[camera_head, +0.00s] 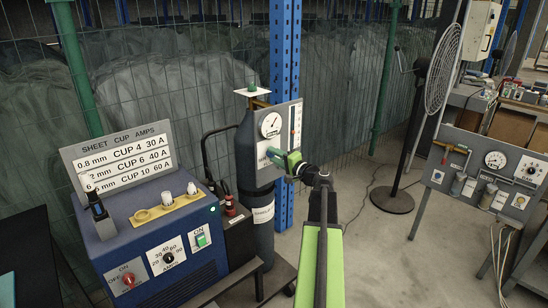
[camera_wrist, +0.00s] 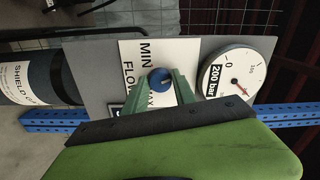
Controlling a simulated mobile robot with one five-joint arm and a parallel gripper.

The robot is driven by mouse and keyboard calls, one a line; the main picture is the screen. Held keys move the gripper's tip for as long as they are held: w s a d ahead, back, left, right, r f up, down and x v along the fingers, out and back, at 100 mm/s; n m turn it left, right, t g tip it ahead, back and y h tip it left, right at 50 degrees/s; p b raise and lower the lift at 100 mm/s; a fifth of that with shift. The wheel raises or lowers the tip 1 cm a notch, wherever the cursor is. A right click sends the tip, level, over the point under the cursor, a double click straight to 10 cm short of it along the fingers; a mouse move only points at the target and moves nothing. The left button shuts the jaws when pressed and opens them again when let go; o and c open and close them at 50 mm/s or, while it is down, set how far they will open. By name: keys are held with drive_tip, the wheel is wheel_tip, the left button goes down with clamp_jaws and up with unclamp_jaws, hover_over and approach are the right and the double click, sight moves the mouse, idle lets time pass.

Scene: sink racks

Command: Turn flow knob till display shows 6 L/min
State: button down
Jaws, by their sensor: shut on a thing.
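The blue flow knob (camera_wrist: 160,78) sits on a white plate (camera_wrist: 130,58) marked MIN, FLOW and MAX, which appears turned sideways in the wrist view. My gripper (camera_head: 287,160), with green fingers, is at the lower part of the grey panel (camera_head: 283,120) on the dark gas cylinder (camera_head: 261,205). In the wrist view its two fingers are shut on the knob's sides. The knob is hidden behind the gripper in the head view. A narrow upright scale (camera_head: 296,122) stands on the panel's right side. I cannot read any flow value.
A round pressure gauge (camera_wrist: 229,75) marked 200 bar is beside the knob. A blue welding machine (camera_head: 160,235) with a cup and amps chart (camera_head: 122,160) stands left. A blue post (camera_head: 285,50) rises behind the cylinder. A fan (camera_head: 441,70) and another gauge panel (camera_head: 487,175) stand right.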

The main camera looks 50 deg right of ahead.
drive_tip(key=shift+m, duration=0.5)
drive_tip(key=c, duration=1)
unclamp_jaws()
drive_tip(key=s, duration=1.1)
drive_tip(key=s+a, duration=0.1)
drive_tip(key=s, duration=0.5)
drive_tip(key=shift+s+a, duration=0.1)
drive_tip(key=shift+s, duration=0.1)
